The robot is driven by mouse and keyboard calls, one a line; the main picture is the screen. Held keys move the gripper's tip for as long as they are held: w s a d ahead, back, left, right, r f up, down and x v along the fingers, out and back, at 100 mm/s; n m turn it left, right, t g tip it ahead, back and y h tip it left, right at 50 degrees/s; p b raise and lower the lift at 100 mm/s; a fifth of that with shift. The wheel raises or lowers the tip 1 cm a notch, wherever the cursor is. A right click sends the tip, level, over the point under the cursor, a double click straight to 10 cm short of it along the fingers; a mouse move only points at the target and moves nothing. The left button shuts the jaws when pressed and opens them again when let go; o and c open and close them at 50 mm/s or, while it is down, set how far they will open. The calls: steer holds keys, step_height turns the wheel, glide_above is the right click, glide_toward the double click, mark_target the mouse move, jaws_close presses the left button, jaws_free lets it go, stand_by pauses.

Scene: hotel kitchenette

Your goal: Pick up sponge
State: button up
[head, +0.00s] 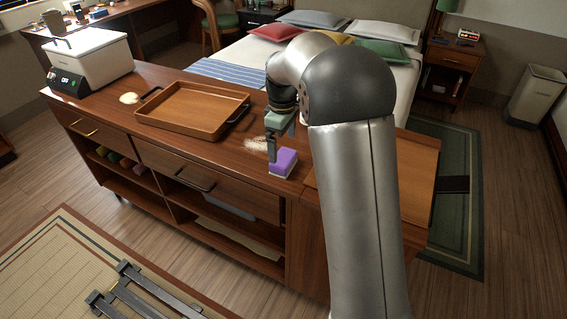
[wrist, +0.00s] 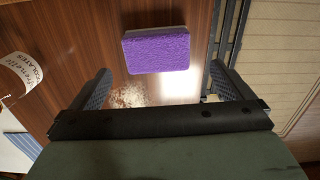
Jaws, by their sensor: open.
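The sponge (head: 284,163) is a small block, purple with a pale layer on one side. It lies on the wooden counter top (head: 215,155), near its front edge. In the wrist view the sponge (wrist: 156,50) is at the upper middle, ahead of the fingers and roughly between their lines. My gripper (head: 272,148) is just left of and beside the sponge in the head view. In the wrist view my gripper (wrist: 165,85) has its two fingers spread wide with nothing between them. I cannot tell how high the fingertips are above the counter.
A wooden tray (head: 180,124) with dark handles sits left of my gripper. Pale crumbs (head: 257,144) lie by the sponge, and another pale patch (head: 129,98) lies farther left. A white appliance (head: 92,58) stands at the far left end. A labelled container (wrist: 18,75) shows in the wrist view.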

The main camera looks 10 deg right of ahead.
mark_target(284, 157)
steer(key=shift+w+d+f, duration=0.1)
steer(key=shift+f, duration=1.6)
steer(key=shift+w+d+f, duration=0.1)
steer(key=shift+f, duration=1.55)
steer(key=c, duration=0.9)
